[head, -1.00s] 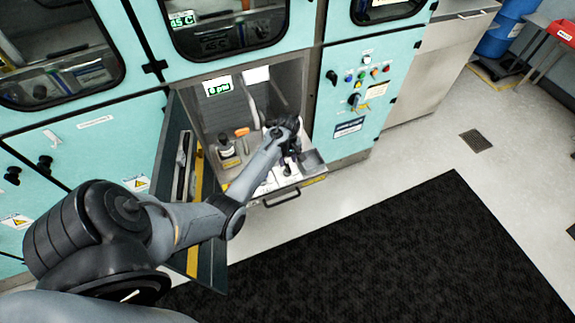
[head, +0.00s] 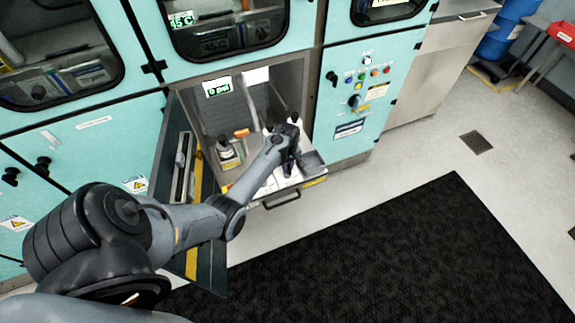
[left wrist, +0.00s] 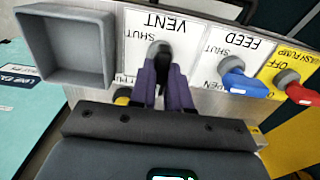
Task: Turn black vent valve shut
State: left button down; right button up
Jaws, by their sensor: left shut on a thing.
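In the left wrist view the black vent valve (left wrist: 158,47) sits on a white plate lettered VENT (left wrist: 168,20), which appears upside down. A SHUT mark is at the valve's upper left. My left gripper (left wrist: 163,72) is shut on the valve's handle, with a dark finger on each side. The fingers hide most of the handle, so I cannot tell its exact angle. In the head view my left gripper (head: 288,160) is low over the drawer panel in the open bay, and the valve is hidden there. My right gripper is not in view.
Beside the vent valve are a blue feed handle (left wrist: 245,84) and a red wash pump handle (left wrist: 302,94). A grey open box (left wrist: 68,48) is on the other side. A small display (head: 217,88) hangs inside.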

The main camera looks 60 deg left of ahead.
pick_arm(q)
jog(key=shift+r+m+p, duration=0.2)
jog(key=shift+m+p, duration=0.8)
jog(key=shift+p, duration=0.1)
jog(key=shift+m+p, duration=0.7)
jog(key=shift+m, duration=0.1)
jog(key=m+p, duration=0.2)
jog(key=m, duration=0.2)
jog(key=m+p, duration=0.1)
jog(key=m, duration=0.4)
jog(key=shift+f+p, duration=0.15)
jog(key=shift+p, duration=0.2)
jog(key=m, duration=0.5)
jog(key=shift+f+m, duration=0.1)
jog(key=shift+m, duration=0.2)
jog(key=c, duration=1.1)
grip_release()
